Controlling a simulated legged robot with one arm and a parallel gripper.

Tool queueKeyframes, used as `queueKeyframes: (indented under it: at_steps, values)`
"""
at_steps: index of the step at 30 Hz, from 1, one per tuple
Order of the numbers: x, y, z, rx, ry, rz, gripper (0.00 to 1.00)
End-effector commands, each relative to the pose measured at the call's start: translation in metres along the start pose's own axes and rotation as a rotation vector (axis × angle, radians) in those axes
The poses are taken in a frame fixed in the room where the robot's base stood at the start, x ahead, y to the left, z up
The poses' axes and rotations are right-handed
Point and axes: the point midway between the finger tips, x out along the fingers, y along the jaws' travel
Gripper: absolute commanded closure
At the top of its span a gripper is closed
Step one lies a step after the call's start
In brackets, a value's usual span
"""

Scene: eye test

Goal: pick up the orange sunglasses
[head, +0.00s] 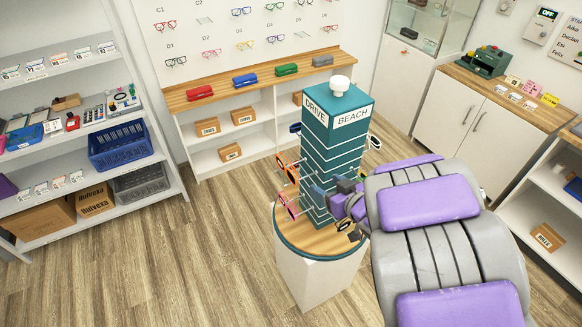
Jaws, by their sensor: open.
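The orange sunglasses (287,168) hang on the left side of a teal display tower (341,108) labelled DRIVE and BEACH. Pink-red glasses (289,206) hang just below them. My gripper (334,207) is in front of the tower's lower part, to the right of and lower than the orange sunglasses. It is open and looks apart from them. Its fingers are small and dark against the tower, and my purple and grey arm covers part of the stand's right side.
The tower stands on a round wood-topped pedestal (310,249). Blue glasses (295,128) and dark glasses (375,142) hang on other sides. A wooden counter (222,92) with coloured cases is behind. Shelves with a blue basket (120,146) stand left. Floor at front left is clear.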

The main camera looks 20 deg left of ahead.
Motion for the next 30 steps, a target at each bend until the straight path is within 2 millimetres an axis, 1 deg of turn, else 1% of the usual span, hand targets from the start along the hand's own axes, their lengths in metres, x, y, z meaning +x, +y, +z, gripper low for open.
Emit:
queueKeyframes:
  at_steps: [1, 5, 12, 18, 22, 26, 30]
  values:
    - [0.005, -0.005, 0.0, 0.002, 0.005, -0.016, 0.34]
    - [0.022, -0.009, 0.0, 0.002, 0.012, -0.026, 0.34]
    - [0.07, -0.01, 0.0, 0.001, 0.01, -0.025, 0.34]
    - [0.104, -0.009, 0.001, 0.004, 0.009, -0.022, 0.34]
    - [0.117, -0.009, -0.001, 0.002, 0.012, -0.022, 0.34]
    - [0.124, -0.009, -0.002, 0.002, 0.013, -0.021, 0.34]
    - [0.133, -0.011, 0.001, 0.001, 0.009, -0.021, 0.34]
